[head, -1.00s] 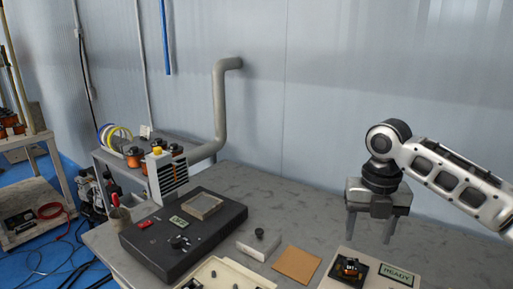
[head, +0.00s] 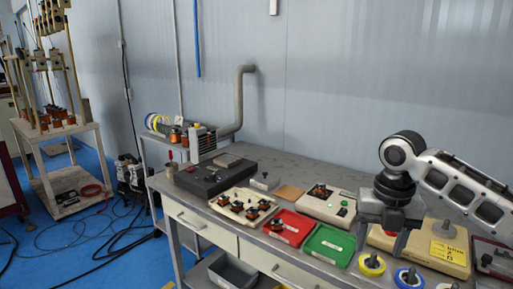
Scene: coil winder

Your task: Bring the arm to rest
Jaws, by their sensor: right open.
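My right arm comes in from the right edge, with its right gripper (head: 388,232) pointing down. The gripper is open, with nothing seen between its fingers. It hangs in front of the right half of the grey workbench (head: 290,170), over the area between the green tray (head: 330,245) and the beige machine (head: 445,252). How high it is above the bench is hard to tell. My left gripper is not in view.
A beige fixture tray (head: 228,209) holds several dark coils. A red tray (head: 287,227), a ready-marked tester (head: 325,207) and yellow (head: 372,266) and blue (head: 409,279) ringed spools crowd the bench. A black unit (head: 205,180) and pipe (head: 239,105) stand at back left.

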